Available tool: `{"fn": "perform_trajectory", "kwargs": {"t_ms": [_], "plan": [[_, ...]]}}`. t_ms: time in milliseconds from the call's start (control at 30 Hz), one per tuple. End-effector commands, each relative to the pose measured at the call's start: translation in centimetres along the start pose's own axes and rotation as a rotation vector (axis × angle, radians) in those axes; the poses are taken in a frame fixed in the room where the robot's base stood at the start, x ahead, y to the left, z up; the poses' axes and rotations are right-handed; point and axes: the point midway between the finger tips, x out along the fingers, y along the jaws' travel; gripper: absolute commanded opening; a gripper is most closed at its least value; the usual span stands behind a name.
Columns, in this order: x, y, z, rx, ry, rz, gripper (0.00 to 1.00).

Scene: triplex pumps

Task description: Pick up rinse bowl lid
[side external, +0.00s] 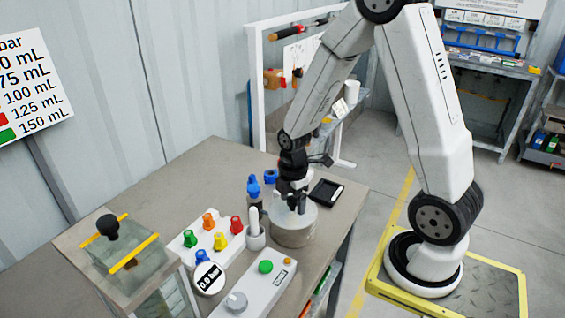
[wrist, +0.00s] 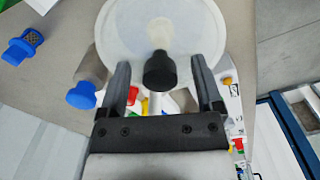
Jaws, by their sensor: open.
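The rinse bowl (side external: 293,236) is a round grey vessel near the table's right edge in the side view. Its pale, translucent lid (side external: 309,214) lies on top. In the wrist view the lid (wrist: 190,25) is a wide disc with a black knob (wrist: 160,74). My gripper (side external: 292,207) points down just above the lid. In the wrist view my gripper (wrist: 160,68) is open, with one finger on each side of the knob and gaps between. The side view hides the knob behind the fingers.
A white rack with coloured knobs (side external: 212,232), a white upright holder (side external: 256,238) and a control box (side external: 258,285) stand left of and in front of the bowl. Blue-capped items (side external: 254,187) and a black tray (side external: 326,192) are behind. A glass box (side external: 125,262) stands far left.

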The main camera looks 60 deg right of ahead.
Motion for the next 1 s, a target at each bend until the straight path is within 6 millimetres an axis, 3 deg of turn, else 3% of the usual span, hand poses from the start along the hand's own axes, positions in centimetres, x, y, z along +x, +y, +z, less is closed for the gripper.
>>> {"fn": "perform_trajectory", "kwargs": {"t_ms": [200,667,767,933,1000], "plan": [[0.86,0.02,0.01,0.000,0.000,0.001,0.84],[0.85,0.01,0.02,0.000,0.000,0.001,0.84],[0.85,0.01,0.02,0.000,0.000,0.001,0.58],[0.85,0.01,0.02,0.000,0.000,0.001,0.04],[0.85,0.01,0.02,0.000,0.000,0.001,0.00]]}}
